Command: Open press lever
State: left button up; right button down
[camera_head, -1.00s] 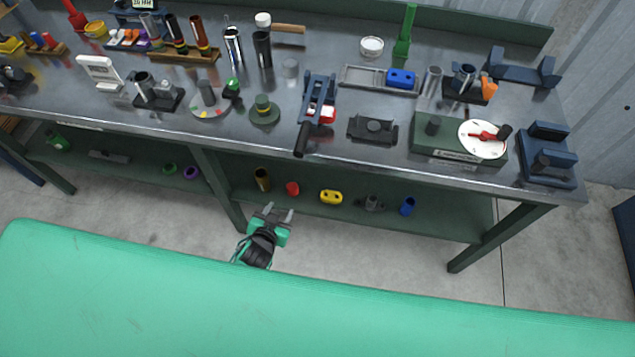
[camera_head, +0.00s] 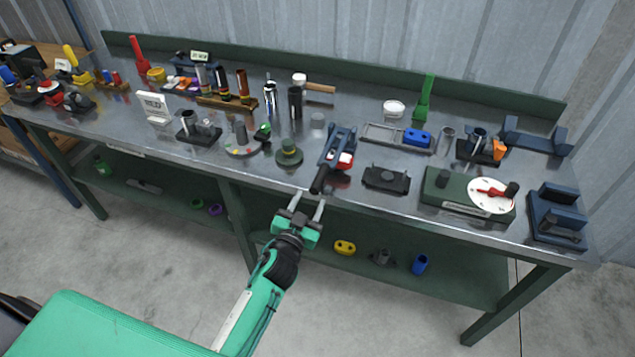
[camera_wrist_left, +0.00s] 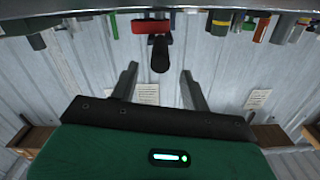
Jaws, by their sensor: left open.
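The press (camera_head: 337,148) is a blue frame with a red and white part, on the metal bench near its front edge. Its lever ends in a black handle (camera_head: 319,180) that points toward me at the bench edge. In the left wrist view the black handle (camera_wrist_left: 160,54) shows ahead, between the finger lines, with a red part beside it. My left gripper (camera_head: 308,200) is open and empty, just in front of and below the handle. I see no contact between them. My right gripper is not in view.
A black fixture (camera_head: 386,179) lies right of the press and a round green piece (camera_head: 288,153) left of it. A green base with a white dial (camera_head: 491,194) stands farther right. The bench's front edge and a lower shelf (camera_head: 450,275) are close to my left arm.

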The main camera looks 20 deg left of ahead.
aim_at(317, 185)
pick_arm(q)
jog(key=w+p, duration=0.1)
jog(key=w, duration=0.6)
jog(key=shift+w+d, duration=0.1)
jog(key=shift+w, duration=0.05)
grip_shut()
